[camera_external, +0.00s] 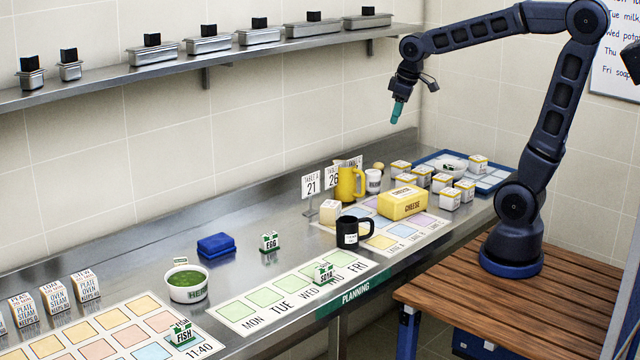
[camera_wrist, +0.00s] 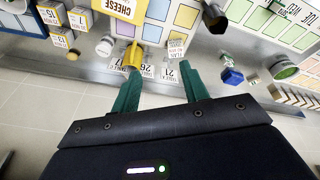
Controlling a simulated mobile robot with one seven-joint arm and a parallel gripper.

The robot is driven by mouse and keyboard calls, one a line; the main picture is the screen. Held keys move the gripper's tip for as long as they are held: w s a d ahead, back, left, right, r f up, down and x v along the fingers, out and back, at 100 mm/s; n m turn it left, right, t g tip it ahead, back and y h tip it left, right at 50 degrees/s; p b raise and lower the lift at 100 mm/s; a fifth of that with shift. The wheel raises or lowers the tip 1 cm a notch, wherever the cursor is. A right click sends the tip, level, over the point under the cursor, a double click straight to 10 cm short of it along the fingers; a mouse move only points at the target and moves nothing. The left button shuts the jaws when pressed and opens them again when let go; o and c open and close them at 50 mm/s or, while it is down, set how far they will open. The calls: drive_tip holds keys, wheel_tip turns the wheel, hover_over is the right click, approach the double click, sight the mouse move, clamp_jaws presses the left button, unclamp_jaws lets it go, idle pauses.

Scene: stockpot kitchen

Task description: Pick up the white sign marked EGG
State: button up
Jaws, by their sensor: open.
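The white sign marked EGG (camera_external: 269,241), with green edges, stands upright on the steel counter, right of a blue block (camera_external: 216,245). In the wrist view a small pale piece beside the blue block (camera_wrist: 232,76) may be this sign, but its text is not legible. My gripper (camera_external: 398,112) hangs in the air above the far part of the counter, well up and to the right of the sign. In the wrist view my green fingers (camera_wrist: 160,72) are apart with nothing between them.
Similar signs marked SOYA (camera_external: 323,273) and FISH (camera_external: 182,334) stand on the planning cards. A green-filled bowl (camera_external: 189,285), black mug (camera_external: 354,232), yellow jug (camera_external: 350,183) and cheese block (camera_external: 402,202) stand around. A shelf (camera_external: 200,56) runs along the wall. Counter around the EGG sign is clear.

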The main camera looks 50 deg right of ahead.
drive_tip(key=w+a+f+n, duration=0.3)
drive_tip(key=w+a, duration=0.5)
drive_tip(key=n+g, duration=0.3)
drive_tip(key=n, duration=0.5)
hover_over(269, 234)
wheel_tip(269, 234, down, 19)
drive_tip(key=shift+s+f, duration=0.2)
drive_tip(key=shift+f, duration=0.35)
wheel_tip(269, 234, down, 4)
drive_tip(key=shift+f, duration=0.15)
drive_tip(key=shift+w+a+f, duration=0.1)
drive_tip(key=shift+f, duration=1.35)
drive_tip(key=shift+w+f, duration=0.1)
drive_tip(key=shift+f, duration=1.35)
clamp_jaws()
